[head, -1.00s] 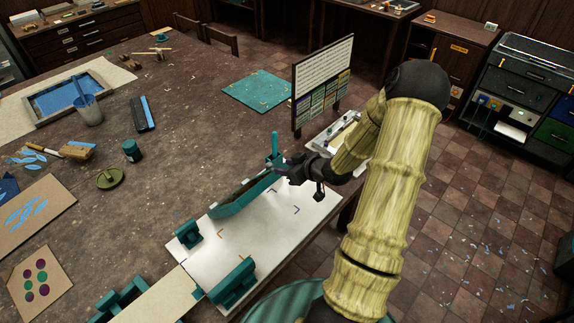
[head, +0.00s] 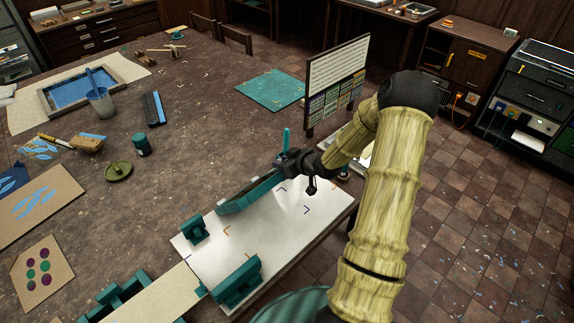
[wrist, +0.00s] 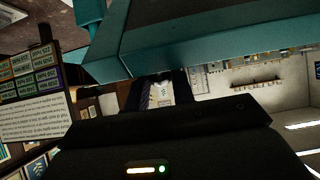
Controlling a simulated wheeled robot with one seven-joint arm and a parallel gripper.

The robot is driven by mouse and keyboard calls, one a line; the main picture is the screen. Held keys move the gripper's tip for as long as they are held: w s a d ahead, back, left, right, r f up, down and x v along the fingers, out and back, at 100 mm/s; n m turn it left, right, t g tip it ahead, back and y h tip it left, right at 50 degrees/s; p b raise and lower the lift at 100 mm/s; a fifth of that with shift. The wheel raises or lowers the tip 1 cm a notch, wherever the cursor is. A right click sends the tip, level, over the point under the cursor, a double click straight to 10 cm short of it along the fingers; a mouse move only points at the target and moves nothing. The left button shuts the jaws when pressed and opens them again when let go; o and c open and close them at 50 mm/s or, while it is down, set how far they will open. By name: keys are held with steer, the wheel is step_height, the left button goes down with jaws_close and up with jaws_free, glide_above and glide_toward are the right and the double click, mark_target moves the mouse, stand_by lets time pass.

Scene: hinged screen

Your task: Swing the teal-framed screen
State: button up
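The teal-framed screen (head: 250,194) stands raised at a steep tilt along the far side of the white printing board (head: 240,240). It shows nearly edge-on in the head view. A slim teal upright post (head: 286,138) rises at its right end. My gripper (head: 287,163) is at that right end, overlapping the post's lower part. In the wrist view, the teal frame (wrist: 220,42) crosses the top, close in front of my dark gripper body. My fingertips lie against or just beside the frame. I cannot tell whether they are closed on it.
Teal clamp blocks (head: 237,283) sit on the board's near and left edges. A sign panel (head: 338,80) stands behind my arm. A green pot (head: 141,145), a squeegee (head: 154,108) and a blue-filled tray (head: 84,92) lie farther left. The table between is mostly clear.

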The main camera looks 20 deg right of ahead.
steer(key=shift+r, duration=0.1)
steer(key=shift+c, duration=0.5)
steer(key=s+d+f+b, duration=0.2)
steer(key=s+f+b, duration=0.1)
steer(key=s+f, duration=0.2)
steer(key=shift+s+d+f+b, duration=0.15)
steer(key=shift+s+f+b, duration=0.2)
steer(key=shift+s, duration=0.3)
steer(key=s+d+f+b, duration=0.1)
steer(key=s+f+b, duration=0.3)
steer(key=f, duration=0.3)
steer(key=shift+s+d+b, duration=0.2)
steer(key=shift+d+b, duration=0.1)
steer(key=shift+b, duration=0.4)
